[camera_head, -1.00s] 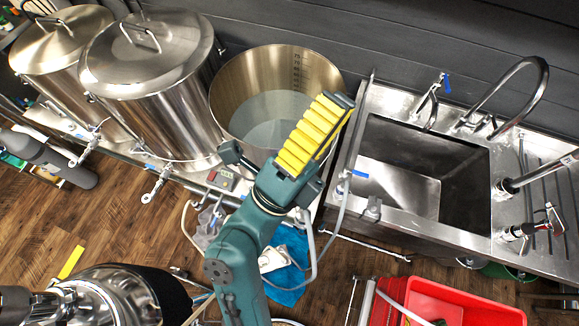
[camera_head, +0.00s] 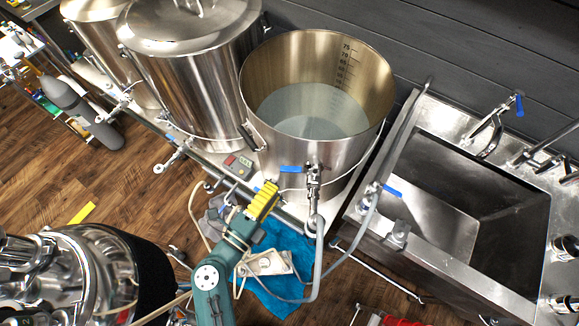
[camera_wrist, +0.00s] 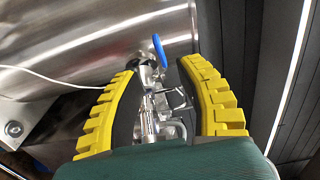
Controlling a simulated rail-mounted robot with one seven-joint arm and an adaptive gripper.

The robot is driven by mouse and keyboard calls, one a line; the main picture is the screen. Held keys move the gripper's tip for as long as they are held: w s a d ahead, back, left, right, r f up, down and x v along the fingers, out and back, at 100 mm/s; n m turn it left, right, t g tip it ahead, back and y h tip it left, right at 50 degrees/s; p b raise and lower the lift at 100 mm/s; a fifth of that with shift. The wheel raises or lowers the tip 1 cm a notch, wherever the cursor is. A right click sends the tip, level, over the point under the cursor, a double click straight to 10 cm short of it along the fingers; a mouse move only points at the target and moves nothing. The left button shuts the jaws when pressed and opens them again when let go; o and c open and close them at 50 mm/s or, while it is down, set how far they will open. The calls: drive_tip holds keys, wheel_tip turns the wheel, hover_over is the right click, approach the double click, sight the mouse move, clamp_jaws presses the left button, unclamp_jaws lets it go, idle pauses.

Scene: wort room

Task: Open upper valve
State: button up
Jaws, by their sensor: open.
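The upper valve (camera_head: 313,178) sits on the front of the open steel kettle (camera_head: 270,135). Its blue lever (camera_head: 292,169) points left in the head view, roughly level. My gripper (camera_head: 265,199) is to the left of the valve and lower in the picture, with its yellow fingers apart from it. In the wrist view my gripper (camera_wrist: 158,70) is open and empty. A metal valve body (camera_wrist: 150,118) and the blue lever (camera_wrist: 160,50) show in the gap between the fingers, ahead of them. I see no contact; the depth between is hard to tell.
A grey hose (camera_head: 319,265) hangs below the valve. A second blue-handled valve (camera_head: 392,191) is at the sink's (camera_head: 470,255) left edge. A lidded kettle (camera_head: 190,80) stands left. A blue cloth (camera_head: 285,250) and a white pump-like unit (camera_head: 265,263) lie below.

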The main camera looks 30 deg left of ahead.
sight(289, 169)
drive_tip(key=w, duration=0.5)
drive_tip(key=w+d, duration=0.1)
drive_tip(key=w, duration=0.2)
drive_tip(key=shift+a, duration=0.1)
clamp_jaws()
drive_tip(key=shift+s, duration=0.1)
